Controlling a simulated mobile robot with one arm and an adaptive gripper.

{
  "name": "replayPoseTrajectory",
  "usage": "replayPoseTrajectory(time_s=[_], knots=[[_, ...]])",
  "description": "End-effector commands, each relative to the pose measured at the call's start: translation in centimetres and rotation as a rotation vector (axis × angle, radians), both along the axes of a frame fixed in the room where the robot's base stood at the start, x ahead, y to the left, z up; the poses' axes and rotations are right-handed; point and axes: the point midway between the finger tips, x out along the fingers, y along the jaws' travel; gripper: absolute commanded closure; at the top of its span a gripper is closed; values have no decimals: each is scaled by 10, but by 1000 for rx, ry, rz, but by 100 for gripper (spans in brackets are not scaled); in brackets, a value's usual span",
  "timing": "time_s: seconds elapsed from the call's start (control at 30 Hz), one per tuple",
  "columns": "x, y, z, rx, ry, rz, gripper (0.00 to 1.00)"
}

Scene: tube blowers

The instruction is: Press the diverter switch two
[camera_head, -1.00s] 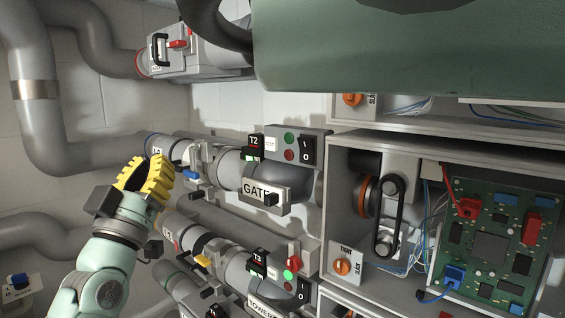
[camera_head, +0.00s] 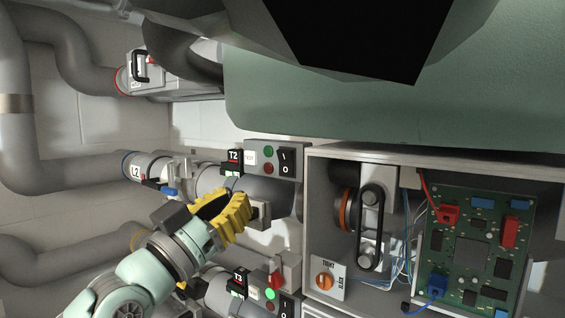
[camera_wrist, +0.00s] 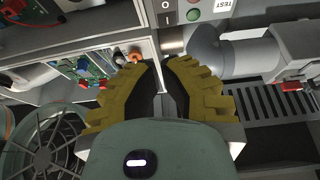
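The T2 unit (camera_head: 270,160) is a grey panel on the second pipe, with a green button (camera_head: 268,151), a red button (camera_head: 268,168) and a black rocker switch (camera_head: 285,161) marked I and O. No label reading "diverter" is legible. The rocker switch (camera_wrist: 166,17) also shows at the top of the wrist view, beside a red button (camera_wrist: 193,15). My gripper (camera_head: 246,211) has yellow ribbed fingers and is below and left of the T2 panel, in front of the gate box. In the wrist view, a narrow gap separates the fingertips (camera_wrist: 161,62); nothing is held.
The T3 unit (camera_head: 265,290) is below my gripper. An open cabinet with a circuit board (camera_head: 475,240), belt (camera_head: 370,227) and orange knob (camera_head: 324,282) stands to the right. A large green housing (camera_head: 370,110) hangs above. Pipes (camera_head: 15,150) run along the left wall.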

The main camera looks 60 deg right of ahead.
Motion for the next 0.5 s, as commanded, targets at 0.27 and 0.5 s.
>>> replayPoseTrajectory(time_s=[0.27, 0.5], knots=[[-2, -15, 2, -8, 3, 0, 100], [-6, -51, 29, 5, 14, -1, 100]])
